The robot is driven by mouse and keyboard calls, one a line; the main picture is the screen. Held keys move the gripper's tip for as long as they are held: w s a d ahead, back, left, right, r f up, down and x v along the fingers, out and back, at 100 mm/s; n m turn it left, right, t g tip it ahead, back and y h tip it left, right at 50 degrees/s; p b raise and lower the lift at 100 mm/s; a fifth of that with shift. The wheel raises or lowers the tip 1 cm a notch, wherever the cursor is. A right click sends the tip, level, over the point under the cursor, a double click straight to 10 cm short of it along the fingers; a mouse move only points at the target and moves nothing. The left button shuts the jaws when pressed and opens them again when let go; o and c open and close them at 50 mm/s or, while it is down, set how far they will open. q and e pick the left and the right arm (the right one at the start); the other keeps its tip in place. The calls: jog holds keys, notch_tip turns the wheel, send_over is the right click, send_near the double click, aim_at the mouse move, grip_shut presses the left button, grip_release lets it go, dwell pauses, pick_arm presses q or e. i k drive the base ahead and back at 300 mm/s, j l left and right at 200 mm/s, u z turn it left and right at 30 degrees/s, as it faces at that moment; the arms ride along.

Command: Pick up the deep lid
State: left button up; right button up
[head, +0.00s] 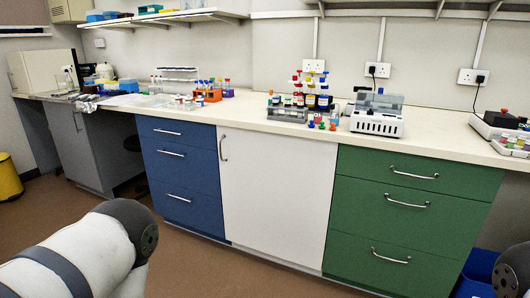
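I cannot pick out the deep lid; the items on the bench are far off and small. The long pale benchtop (255,112) runs along the wall. Small colored-cap vials and dark bottles (317,101) stand on it, right of the middle. A white-grey instrument with a clear upper part (376,124) stands to their right. Neither gripper is in view. Only a link of my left arm shows at the lower left and a small dark part of my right arm at the lower right edge.
Blue (180,170), white (270,190) and green (410,215) cabinets front the bench. An orange rack (207,96) with tubes stands left of center. More equipment (500,121) is at the right end. A yellow bin (8,178) and a blue bin (475,272) are on the floor.

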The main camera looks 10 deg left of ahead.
aim_at(144, 102)
jog(key=i+j+u, duration=0.65)
jog(key=u, duration=0.15)
jog(key=i+j+u, duration=0.35)
jog(key=i+u, duration=0.4)
jog(key=i+z, duration=0.1)
jog(key=i, duration=0.35)
jog(key=i+j+z, duration=0.15)
jog(key=i, duration=0.3)
jog(key=i+j+z, duration=0.1)
jog(key=i, duration=0.35)
jog(key=i+j+z, duration=0.1)
jog(key=i+j, duration=0.15)
jog(key=i, duration=0.2)
jog(key=i+j+z, duration=0.15)
jog(key=i, duration=0.3)
jog(key=i+j+z, duration=0.9)
jog(key=j, duration=0.25)
jog(key=i, duration=0.1)
